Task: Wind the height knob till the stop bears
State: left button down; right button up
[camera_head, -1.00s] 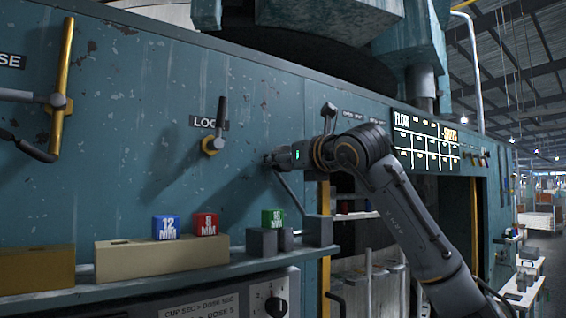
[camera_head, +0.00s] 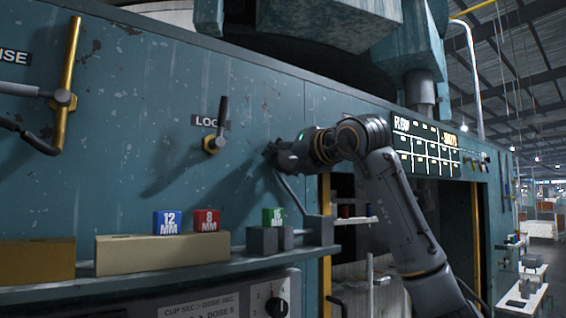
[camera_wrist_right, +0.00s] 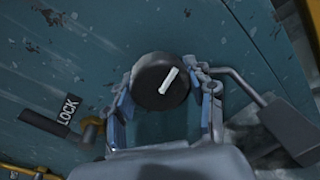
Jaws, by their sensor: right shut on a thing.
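The height knob (camera_wrist_right: 160,82) is a round black knob with a white pointer line, seen in the right wrist view. My right gripper (camera_wrist_right: 165,98) has a finger on each side of it and is shut on it. In the head view my right gripper (camera_head: 274,154) is at the blue-green panel, right of the lock lever (camera_head: 217,130), and hides the knob. The lock lever also shows in the right wrist view (camera_wrist_right: 60,126), beside its LOCK label. I cannot see a stop bearing on anything. My left gripper is not in view.
A shelf below holds a tan block (camera_head: 160,254), a blue 12 MM cube (camera_head: 167,222), a red 8 MM cube (camera_head: 206,220) and a green cube (camera_head: 273,217). A lit board (camera_head: 428,143) is at right.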

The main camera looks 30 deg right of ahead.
jog(key=shift+r, duration=0.15)
dwell(0.3)
jog(key=o, duration=1.2)
jog(key=shift+d, duration=0.1)
jog(key=shift+s, duration=0.1)
jog(key=s, duration=1.2)
jog(key=shift+r, duration=0.25)
jog(key=shift+w, duration=0.1)
